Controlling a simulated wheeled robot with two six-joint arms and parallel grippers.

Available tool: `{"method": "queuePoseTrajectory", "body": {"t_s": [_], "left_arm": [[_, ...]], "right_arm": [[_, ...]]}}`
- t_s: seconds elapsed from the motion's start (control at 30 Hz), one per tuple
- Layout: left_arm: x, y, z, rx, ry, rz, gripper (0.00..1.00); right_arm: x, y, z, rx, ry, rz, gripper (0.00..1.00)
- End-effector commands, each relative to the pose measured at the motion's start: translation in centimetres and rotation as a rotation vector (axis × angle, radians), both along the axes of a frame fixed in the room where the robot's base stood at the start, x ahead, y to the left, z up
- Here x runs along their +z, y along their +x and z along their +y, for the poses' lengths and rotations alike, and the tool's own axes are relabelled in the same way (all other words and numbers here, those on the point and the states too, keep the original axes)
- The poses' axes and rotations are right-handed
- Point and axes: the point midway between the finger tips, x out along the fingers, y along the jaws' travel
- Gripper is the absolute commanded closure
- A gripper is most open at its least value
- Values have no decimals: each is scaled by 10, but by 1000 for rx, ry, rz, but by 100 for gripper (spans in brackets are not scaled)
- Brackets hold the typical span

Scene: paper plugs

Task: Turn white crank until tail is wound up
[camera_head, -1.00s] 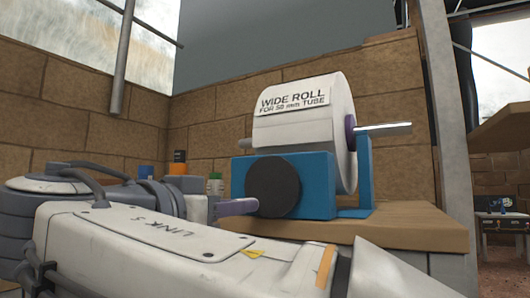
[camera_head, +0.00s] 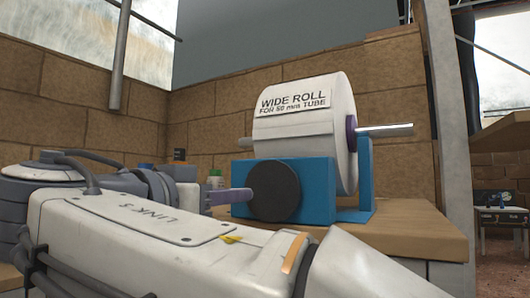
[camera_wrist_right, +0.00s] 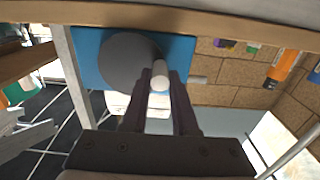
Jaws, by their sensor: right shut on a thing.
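The white crank knob (camera_wrist_right: 160,75) stands off a dark grey disc (camera_wrist_right: 130,60) on a blue stand (camera_wrist_right: 88,48). In the head view the disc (camera_head: 274,190) is on the near face of the blue stand (camera_head: 318,185). A wide white roll (camera_head: 300,125) sits above it on a metal rod. Paper hangs down the roll's right side; its loose end is hidden behind the stand. My right gripper (camera_wrist_right: 161,88) is shut on the crank knob; in the head view a purple finger (camera_head: 232,196) reaches the disc's left edge and hides the knob. My left gripper is not in view.
The stand is on a wooden shelf (camera_head: 420,228) against a block wall. An orange bottle (camera_wrist_right: 284,68) shows in the wrist view. A grey post (camera_head: 443,130) rises at the shelf's right end.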

Motion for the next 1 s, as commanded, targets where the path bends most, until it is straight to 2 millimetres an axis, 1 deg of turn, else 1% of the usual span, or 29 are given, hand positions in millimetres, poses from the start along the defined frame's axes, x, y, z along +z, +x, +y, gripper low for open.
{"method": "queuePoseTrajectory", "body": {"t_s": [0.17,0.2,0.23,0.43,0.67,0.87,0.9,0.93,1.0], "left_arm": [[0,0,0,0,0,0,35],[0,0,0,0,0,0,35],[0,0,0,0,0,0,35],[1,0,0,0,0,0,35],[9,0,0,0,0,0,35],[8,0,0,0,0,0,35],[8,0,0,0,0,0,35],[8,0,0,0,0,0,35],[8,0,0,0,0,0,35]], "right_arm": [[0,0,1,1,0,-1,89],[0,0,1,1,0,-1,85],[0,0,1,1,-1,0,89],[2,0,1,1,0,0,89],[13,0,0,1,0,-1,90],[13,0,0,0,0,-2,89],[13,0,0,0,0,-2,81],[13,0,0,0,0,-2,89],[13,0,-1,0,0,-1,89]]}}
